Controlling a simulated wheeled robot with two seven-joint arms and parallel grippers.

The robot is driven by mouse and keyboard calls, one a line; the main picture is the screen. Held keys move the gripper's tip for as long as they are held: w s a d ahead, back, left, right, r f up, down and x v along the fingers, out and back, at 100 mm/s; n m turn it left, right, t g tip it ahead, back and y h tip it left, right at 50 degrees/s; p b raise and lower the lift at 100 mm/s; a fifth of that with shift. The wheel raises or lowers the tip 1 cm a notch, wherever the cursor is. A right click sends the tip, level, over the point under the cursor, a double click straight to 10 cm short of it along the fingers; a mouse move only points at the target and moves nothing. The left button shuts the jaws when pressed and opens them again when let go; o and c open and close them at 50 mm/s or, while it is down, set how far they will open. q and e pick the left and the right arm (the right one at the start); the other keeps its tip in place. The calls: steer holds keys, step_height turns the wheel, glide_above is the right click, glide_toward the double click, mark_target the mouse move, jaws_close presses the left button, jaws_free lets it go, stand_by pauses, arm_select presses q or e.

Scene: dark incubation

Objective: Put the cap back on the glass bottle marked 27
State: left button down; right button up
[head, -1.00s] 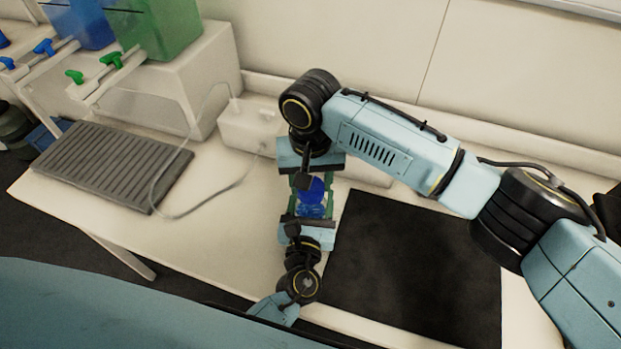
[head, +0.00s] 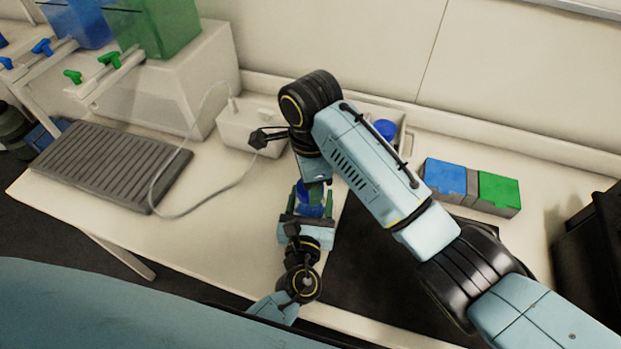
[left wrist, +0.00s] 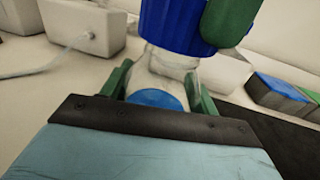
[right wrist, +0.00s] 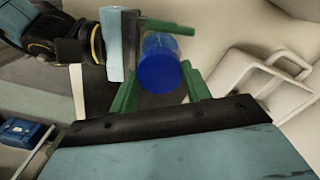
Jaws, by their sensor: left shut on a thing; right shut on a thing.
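My left gripper (head: 308,212) is shut on a clear glass bottle (head: 318,210) and holds it over the front of the bench. In the left wrist view the bottle (left wrist: 178,68) stands between the green fingers, with blue at its lower part. No number is readable. My right gripper (head: 310,186) comes from above and is shut on the ribbed blue cap (left wrist: 178,25). The cap sits at the bottle's mouth; I cannot tell how far it is seated. The right wrist view shows the cap's round top (right wrist: 160,70) between the right fingers.
A black mat (head: 360,265) lies right of the bottle. Behind are a blue box (head: 445,177), a green box (head: 497,193) and a blue-topped item (head: 385,129) in a pale tray. A white box (head: 240,130) with a tube and a grey ribbed tray (head: 110,165) are left.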

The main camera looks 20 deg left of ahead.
steer(key=o, duration=0.9)
steer(key=shift+o, duration=0.2)
steer(key=shift+r, duration=0.1)
steer(key=shift+r, duration=2.2)
steer(key=shift+c, duration=0.4)
